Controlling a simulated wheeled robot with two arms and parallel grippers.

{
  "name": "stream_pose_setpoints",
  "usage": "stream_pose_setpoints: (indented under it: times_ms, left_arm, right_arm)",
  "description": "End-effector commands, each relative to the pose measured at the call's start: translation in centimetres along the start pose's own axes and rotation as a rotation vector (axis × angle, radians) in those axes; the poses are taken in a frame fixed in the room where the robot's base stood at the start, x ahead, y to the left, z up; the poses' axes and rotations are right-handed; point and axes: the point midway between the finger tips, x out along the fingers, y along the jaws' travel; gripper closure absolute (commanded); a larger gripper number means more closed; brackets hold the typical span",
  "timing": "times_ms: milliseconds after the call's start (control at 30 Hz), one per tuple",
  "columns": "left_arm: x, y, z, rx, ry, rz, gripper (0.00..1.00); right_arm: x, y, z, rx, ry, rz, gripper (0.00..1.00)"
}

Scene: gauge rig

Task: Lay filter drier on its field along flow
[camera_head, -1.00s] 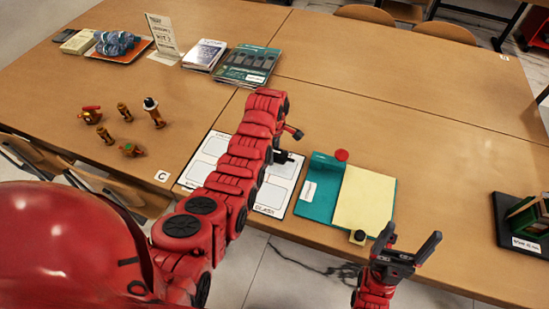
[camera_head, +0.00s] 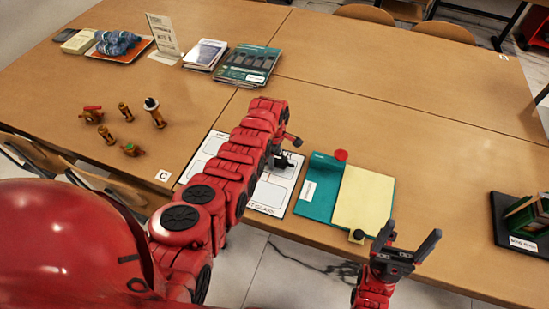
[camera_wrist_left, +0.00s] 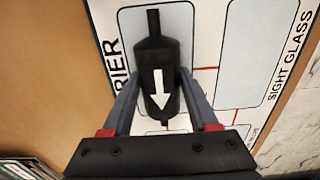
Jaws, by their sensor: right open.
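The filter drier, a black cylinder with a white arrow (camera_wrist_left: 160,90), is between the fingers of my left gripper (camera_wrist_left: 162,78) in the left wrist view. The fingers close on its two sides. Its arrow points down in that view. Behind it is an outlined field on the white board (camera_wrist_left: 205,55), beside lettering ending in "RIER"; whether the drier touches the board I cannot tell. In the head view my left gripper (camera_head: 283,162) is over the board (camera_head: 268,197), largely hidden by my arm. My right gripper (camera_head: 408,250) is open and empty at the table's front edge.
Books (camera_head: 247,65) lie behind. A black holder (camera_head: 520,240) is at far right.

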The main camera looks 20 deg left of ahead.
Motion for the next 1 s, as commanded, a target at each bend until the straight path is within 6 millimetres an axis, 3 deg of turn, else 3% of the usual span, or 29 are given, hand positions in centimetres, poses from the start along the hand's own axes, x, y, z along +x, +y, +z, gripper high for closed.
stream_pose_setpoints:
  times_ms: [33, 167, 633, 1000]
  left_arm:
    - [0.0, 0.0, 0.0, 0.0, 0.0, 0.0, 0.33]
    - [0.0, 0.0, 0.0, 0.0, 0.0, 0.0, 0.1]
    - [-0.7, 0.0, 0.0, 0.001, 0.0, -0.002, 0.1]
    - [-5.4, 0.1, 0.0, 0.001, 0.0, 0.004, 0.1]
  right_arm:
    - [0.0, 0.0, 0.0, 0.0, 0.0, 0.0, 0.15]
    - [0.0, 0.0, 0.0, 0.0, 0.0, 0.0, 0.15]
    - [0.2, 0.0, 0.0, 0.0, 0.0, 0.0, 0.15]
    - [-0.9, -0.1, 0.1, 0.0, 0.0, 0.0, 0.15]
